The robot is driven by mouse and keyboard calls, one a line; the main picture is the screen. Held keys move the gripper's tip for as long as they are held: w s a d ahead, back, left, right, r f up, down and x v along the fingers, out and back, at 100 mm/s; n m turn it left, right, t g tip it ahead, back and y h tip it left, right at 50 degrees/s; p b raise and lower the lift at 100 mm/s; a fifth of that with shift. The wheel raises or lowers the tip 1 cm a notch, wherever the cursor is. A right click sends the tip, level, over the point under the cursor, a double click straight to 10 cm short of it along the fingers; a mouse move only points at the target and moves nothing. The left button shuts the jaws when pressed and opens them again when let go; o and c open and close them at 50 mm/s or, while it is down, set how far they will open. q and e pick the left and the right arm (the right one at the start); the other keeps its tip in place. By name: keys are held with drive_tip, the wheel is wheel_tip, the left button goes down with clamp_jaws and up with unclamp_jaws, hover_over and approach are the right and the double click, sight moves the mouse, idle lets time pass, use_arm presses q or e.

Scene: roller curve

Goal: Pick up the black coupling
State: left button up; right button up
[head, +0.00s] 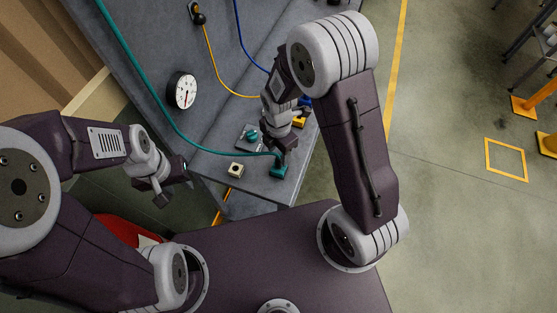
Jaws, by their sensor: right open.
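I cannot make out a separate black coupling on the grey bench (215,161); my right arm and gripper cover part of the bench top. My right gripper (285,150) is open and points down at the bench's near corner, just above a teal block (279,171) at the end of the teal hose. I cannot tell whether it touches the block. My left gripper (172,188) hangs off the bench's left edge, apart from the objects; its finger opening is unclear.
A cream block (236,170) with a dark hole and a teal knob (252,135) on a grey plate stand on the bench. A teal hose (160,112), a yellow cable (213,66) and a blue cable (241,40) cross the area. A round gauge (183,91) is at the back.

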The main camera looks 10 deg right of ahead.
sight(280, 159)
drive_tip(key=shift+w+a+f, duration=0.1)
drive_tip(key=shift+w+a, duration=0.05)
drive_tip(key=shift+a, duration=0.05)
drive_tip(key=shift+f+p, duration=0.3)
drive_tip(key=shift+f, duration=0.05)
drive_tip(key=f, duration=0.2)
drive_tip(key=d+f+p, duration=0.1)
drive_tip(key=f, duration=0.1)
drive_tip(key=shift+s, duration=0.3)
drive_tip(key=shift+w+a+f, duration=0.1)
drive_tip(key=shift+f, duration=0.05)
drive_tip(key=shift+w+a, duration=0.15)
drive_tip(key=shift+a, duration=0.05)
drive_tip(key=c, duration=1)
drive_tip(key=shift+d, duration=0.1)
clamp_jaws()
